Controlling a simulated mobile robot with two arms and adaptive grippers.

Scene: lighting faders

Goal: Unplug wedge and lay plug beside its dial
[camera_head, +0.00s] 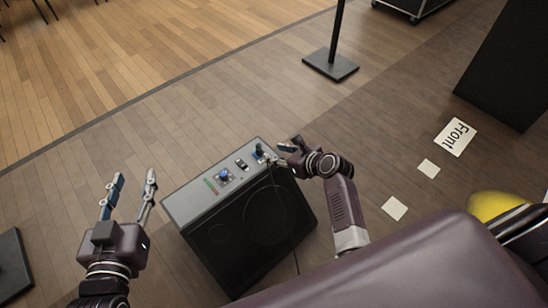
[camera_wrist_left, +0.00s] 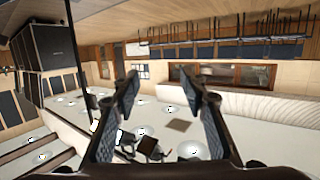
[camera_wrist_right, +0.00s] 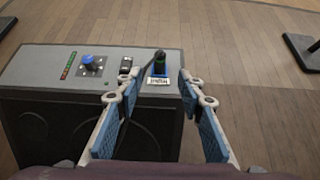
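The wedge (camera_head: 245,240) is a black speaker box with a grey top panel (camera_wrist_right: 40,68). Its blue dial (camera_wrist_right: 87,60) sits on the panel, left of a small black switch (camera_wrist_right: 126,64). The plug (camera_wrist_right: 160,62), dark with a green band, stands upright in a blue socket at the panel's right end, above a small white label (camera_wrist_right: 158,80). My right gripper (camera_wrist_right: 157,88) is open, its fingers either side of the label and plug in the right wrist view, with nothing between them. My left gripper (camera_head: 134,178) is open and empty, left of the wedge.
A thin dark cable (camera_head: 287,230) runs down the wedge's front toward the floor. A stand with a square base (camera_head: 331,65) is behind. Another dark base (camera_head: 12,265) is at far left.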

